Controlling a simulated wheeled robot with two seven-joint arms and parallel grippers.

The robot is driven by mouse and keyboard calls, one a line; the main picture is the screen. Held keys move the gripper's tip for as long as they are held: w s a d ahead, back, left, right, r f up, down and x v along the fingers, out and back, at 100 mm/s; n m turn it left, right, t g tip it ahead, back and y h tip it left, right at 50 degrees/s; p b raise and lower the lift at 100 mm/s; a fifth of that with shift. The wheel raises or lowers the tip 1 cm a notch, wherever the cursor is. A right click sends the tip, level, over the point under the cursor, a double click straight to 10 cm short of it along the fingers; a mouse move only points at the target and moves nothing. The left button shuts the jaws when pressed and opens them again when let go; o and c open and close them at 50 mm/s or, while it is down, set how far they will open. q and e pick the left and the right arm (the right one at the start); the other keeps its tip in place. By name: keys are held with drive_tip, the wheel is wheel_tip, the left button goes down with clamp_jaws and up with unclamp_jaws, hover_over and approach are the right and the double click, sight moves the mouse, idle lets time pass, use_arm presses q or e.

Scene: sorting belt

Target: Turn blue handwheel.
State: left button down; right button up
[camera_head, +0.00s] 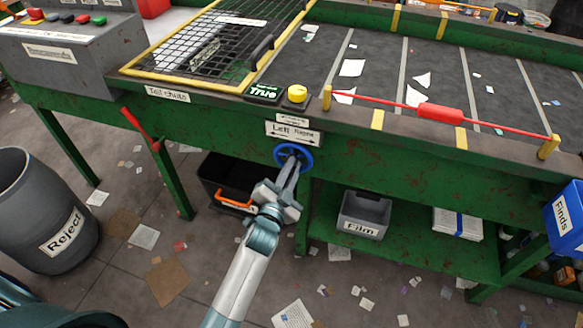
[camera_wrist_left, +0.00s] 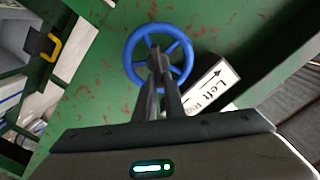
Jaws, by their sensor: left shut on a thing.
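The blue handwheel (camera_head: 293,155) is mounted on the green front side of the belt, just under the white "Left" label with an arrow (camera_head: 293,132). My left gripper (camera_head: 289,170) reaches up to it from below, its fingers shut on the wheel. In the left wrist view the blue handwheel (camera_wrist_left: 159,56) shows as a spoked ring, and the fingertips of my left gripper (camera_wrist_left: 157,62) meet near its middle and cover part of the spokes. Which part of the wheel lies between the fingers is hard to tell. My right gripper is not in view.
A red lever (camera_head: 139,126) sticks out left of the wheel. A black crate (camera_head: 226,172) with an orange handle and a grey "Film" bin (camera_head: 362,214) are below the belt. A yellow button (camera_head: 297,93) and red pull cord (camera_head: 440,112) are above. A grey Reject barrel (camera_head: 40,208) stands left.

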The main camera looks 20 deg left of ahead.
use_arm(q)
drive_tip(key=c, duration=1.8)
unclamp_jaws()
drive_tip(key=shift+c, duration=0.2)
